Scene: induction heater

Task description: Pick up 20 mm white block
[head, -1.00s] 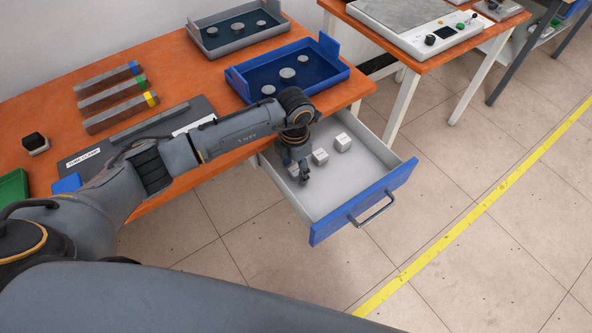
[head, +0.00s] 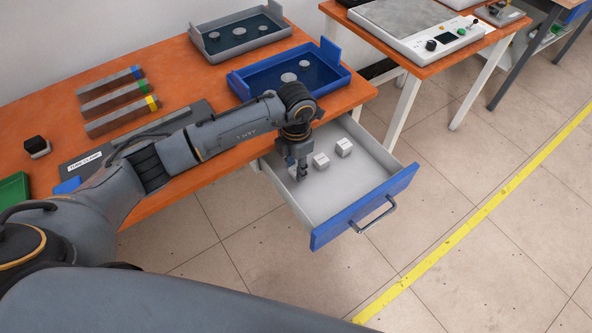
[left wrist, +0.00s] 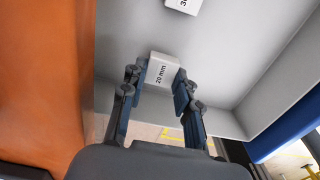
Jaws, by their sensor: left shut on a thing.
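The 20 mm white block (left wrist: 161,72) shows in the left wrist view, with its "20 mm" label facing the camera. My left gripper (left wrist: 160,88) is shut on it, one finger on each side. In the head view my left gripper (head: 299,174) reaches down into the open drawer (head: 335,198) at its left end. The block is hidden there by the gripper. Whether the block touches the drawer floor I cannot tell. My right gripper is not in view.
Two more white blocks (head: 321,160) (head: 344,147) sit in the drawer to the right of the gripper; one shows at the top of the left wrist view (left wrist: 183,4). The drawer's blue front (head: 365,207) stands out over the floor. Blue (head: 290,73) and grey trays (head: 240,28) stand on the orange table.

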